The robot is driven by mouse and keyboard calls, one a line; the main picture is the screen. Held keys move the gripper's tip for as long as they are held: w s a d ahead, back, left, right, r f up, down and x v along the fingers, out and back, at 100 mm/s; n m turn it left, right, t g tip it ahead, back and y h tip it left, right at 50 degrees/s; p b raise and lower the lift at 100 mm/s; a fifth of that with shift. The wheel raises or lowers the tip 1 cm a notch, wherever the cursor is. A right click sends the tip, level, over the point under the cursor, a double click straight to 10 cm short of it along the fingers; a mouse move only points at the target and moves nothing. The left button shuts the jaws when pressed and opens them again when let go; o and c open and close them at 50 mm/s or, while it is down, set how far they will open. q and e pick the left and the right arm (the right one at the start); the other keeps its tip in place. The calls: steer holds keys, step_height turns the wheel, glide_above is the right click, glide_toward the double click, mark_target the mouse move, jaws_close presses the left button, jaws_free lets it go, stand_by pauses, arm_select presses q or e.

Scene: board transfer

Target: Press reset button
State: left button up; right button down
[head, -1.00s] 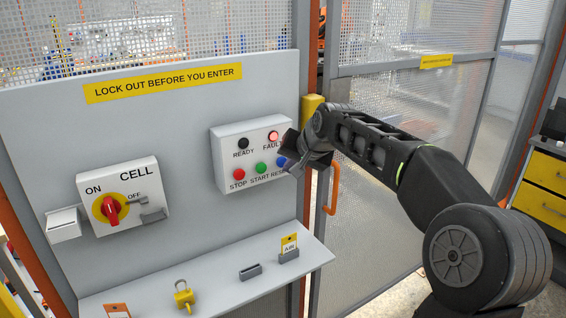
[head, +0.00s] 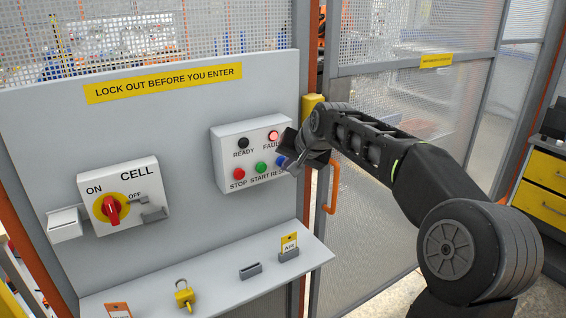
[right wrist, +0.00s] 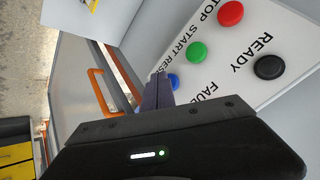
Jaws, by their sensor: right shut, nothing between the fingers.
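The blue reset button (head: 281,161) is at the lower right of the white control box (head: 224,180), partly hidden by my right gripper (head: 290,167). In the right wrist view the blue button (right wrist: 173,82) shows right beside the closed fingertips (right wrist: 158,77). My right gripper is shut and empty, with its tips close to the button. I cannot tell whether they touch it. The RESET label is partly covered. My left gripper is not in view.
The box also carries a red stop button (head: 239,174), a green start button (head: 261,167), a black ready lamp (head: 243,143) and a reddish fault lamp (head: 273,135). A shelf (head: 220,275) juts out below. An orange door handle (head: 334,188) is close to the right.

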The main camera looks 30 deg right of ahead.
steer(key=shift+w, duration=0.15)
stand_by(0.4)
steer(key=shift+s+b, duration=0.55)
steer(key=shift+s, duration=0.3)
steer(key=shift+s, duration=0.15)
steer(key=s+b, duration=0.3)
steer(key=s, duration=0.1)
steer(key=shift+s, duration=0.35)
stand_by(0.4)
